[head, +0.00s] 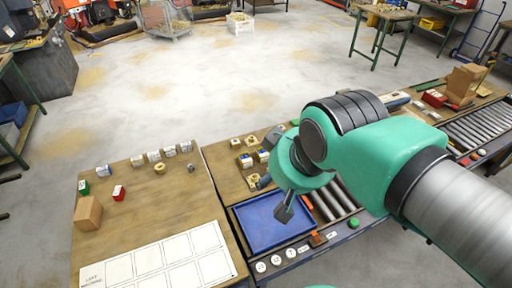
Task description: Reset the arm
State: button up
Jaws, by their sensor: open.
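My arm reaches in from the right in the head view, green with dark joints. My gripper (275,197) points down over the upper edge of a blue tray (262,221) on the workbench. Its dark fingers are apart and nothing shows between them. The arm's wrist hides part of the bench behind it. The inside of the blue tray looks empty where it is visible.
Small brass parts (246,161) and labelled boxes sit just behind the tray. A roller conveyor (335,198) lies right of it. The left table (145,205) holds a cardboard box (88,213), small containers and a white grid sheet (160,262). Open floor lies beyond.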

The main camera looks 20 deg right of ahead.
notch_tip(320, 180, down, 6)
jog(key=b, duration=0.5)
jog(key=shift+r, duration=0.25)
